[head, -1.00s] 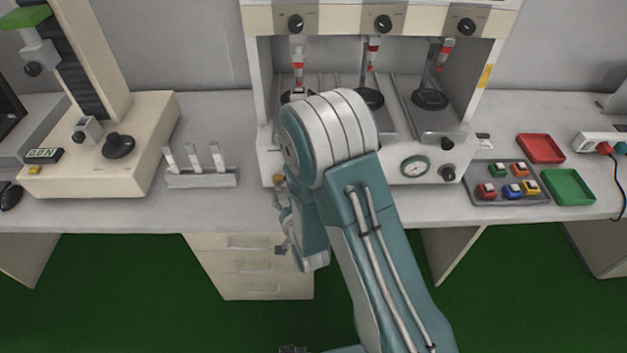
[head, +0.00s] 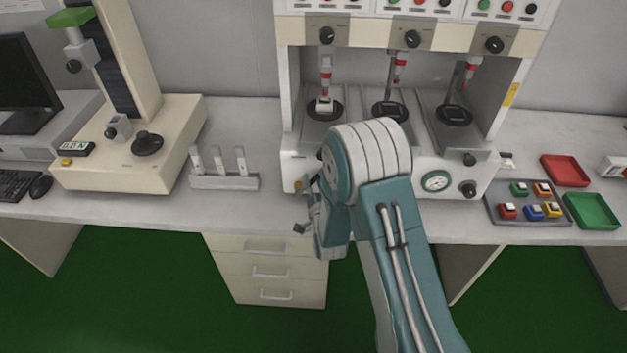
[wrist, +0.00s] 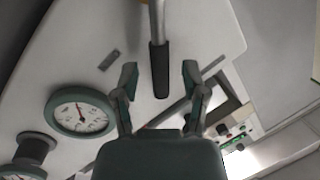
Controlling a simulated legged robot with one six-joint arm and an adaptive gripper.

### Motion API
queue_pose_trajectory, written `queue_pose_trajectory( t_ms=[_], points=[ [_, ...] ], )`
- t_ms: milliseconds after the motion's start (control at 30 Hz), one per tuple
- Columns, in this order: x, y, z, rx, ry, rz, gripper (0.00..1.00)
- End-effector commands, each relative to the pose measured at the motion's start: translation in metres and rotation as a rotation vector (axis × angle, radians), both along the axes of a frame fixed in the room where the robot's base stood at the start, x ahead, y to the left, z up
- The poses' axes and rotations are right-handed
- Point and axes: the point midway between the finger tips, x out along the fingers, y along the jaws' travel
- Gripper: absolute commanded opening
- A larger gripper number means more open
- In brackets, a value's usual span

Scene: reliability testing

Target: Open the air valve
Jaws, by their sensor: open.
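The air valve shows in the wrist view as a metal lever with a black grip (wrist: 160,72), with a bit of yellow at the top edge. In the head view its small yellow-orange part (head: 299,186) sits at the lower left of the white testing machine's front. My gripper (wrist: 160,76) is open, with one green finger on each side of the black grip. Gaps show between the fingers and the grip, and I cannot tell the depth between them. In the head view my gripper (head: 307,216) is partly hidden by my arm, just below the valve.
A pressure gauge (head: 437,182) and dark knobs are on the machine's front. A rack of white pieces (head: 224,182) stands left of the machine. A tray of coloured blocks (head: 526,208) lies right. The drawers (head: 268,271) are below the bench.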

Motion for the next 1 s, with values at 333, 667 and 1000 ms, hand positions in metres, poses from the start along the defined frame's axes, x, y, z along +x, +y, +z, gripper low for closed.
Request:
queue_pose_trajectory(
  t_ms=[333,667,1000],
  points=[
    [0.01,0.002,0.0,0.0,0.001,0.001,0.57],
    [0.01,0.002,0.0,0.0,0.001,0.001,0.0],
    [0.023,0.001,-0.002,0.046,-0.003,0.0,0.0]
  ],
)
